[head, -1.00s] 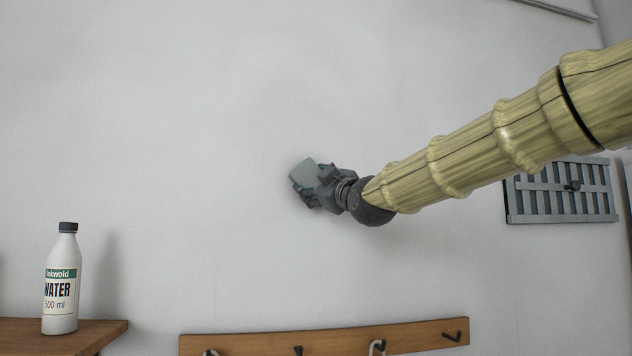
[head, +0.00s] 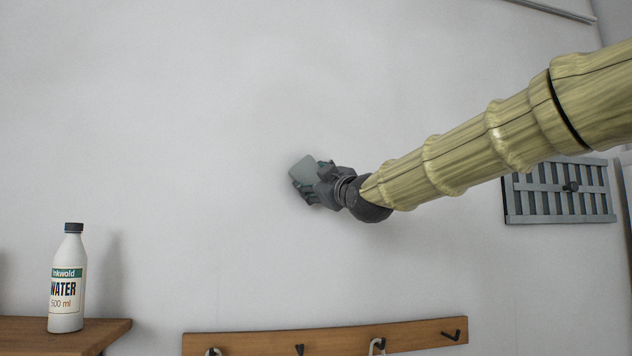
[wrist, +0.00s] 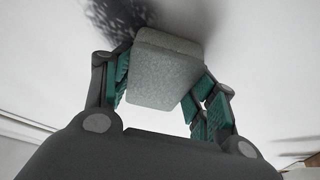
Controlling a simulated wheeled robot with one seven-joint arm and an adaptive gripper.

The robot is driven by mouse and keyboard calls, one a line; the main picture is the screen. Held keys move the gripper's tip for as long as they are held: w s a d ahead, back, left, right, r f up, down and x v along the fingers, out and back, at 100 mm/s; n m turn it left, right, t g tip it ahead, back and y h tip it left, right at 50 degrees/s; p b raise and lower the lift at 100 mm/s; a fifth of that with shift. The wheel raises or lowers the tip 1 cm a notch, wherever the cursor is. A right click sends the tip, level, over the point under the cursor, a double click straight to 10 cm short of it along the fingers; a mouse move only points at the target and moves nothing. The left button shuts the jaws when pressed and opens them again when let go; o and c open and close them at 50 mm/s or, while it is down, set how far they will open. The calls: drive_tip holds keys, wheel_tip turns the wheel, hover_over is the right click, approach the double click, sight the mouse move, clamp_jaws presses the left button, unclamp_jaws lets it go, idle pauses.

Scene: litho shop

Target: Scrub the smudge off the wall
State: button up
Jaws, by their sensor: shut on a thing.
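My gripper (head: 318,186) is shut on a grey-green sponge-like block (head: 303,170) in front of the white wall (head: 180,110). In the wrist view the block (wrist: 165,72) sits between the two teal-padded fingers, its broad face toward the camera. The block is at or very near the wall; I cannot tell whether it touches. A dark speckled patch (wrist: 120,16) shows on the wall beyond the block in the wrist view; I cannot tell whether it is smudge or shadow. The head view shows no clear smudge; my gripper and block hide part of the wall.
A white water bottle (head: 67,280) stands on a wooden shelf (head: 62,338) at lower left. A wooden hook rail (head: 270,344) runs along the wall below my gripper. A grey slatted vent (head: 560,193) is on the right, behind my arm. The wall at upper left is bare.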

drive_tip(key=shift+w, duration=0.15)
drive_tip(key=shift+a, duration=0.1)
drive_tip(key=shift+w, duration=0.2)
drive_tip(key=shift+w+d, duration=0.15)
drive_tip(key=shift+d, duration=0.9)
drive_tip(key=shift+w+d, duration=0.15)
drive_tip(key=shift+d, duration=0.85)
drive_tip(key=w+d, duration=0.1)
drive_tip(key=d, duration=0.6)
drive_tip(key=shift+w+d, duration=0.4)
drive_tip(key=shift+s+a+b, duration=0.4)
drive_tip(key=shift+a+b, duration=0.55)
drive_tip(key=shift+a, duration=1.05)
drive_tip(key=shift+s+a+b, duration=0.4)
drive_tip(key=shift+a+b, duration=0.6)
drive_tip(key=shift+a, duration=0.95)
drive_tip(key=shift+s+a+b, duration=0.4)
drive_tip(key=shift+a+b, duration=0.55)
drive_tip(key=shift+a, duration=1.05)
drive_tip(key=shift+d, duration=0.15)
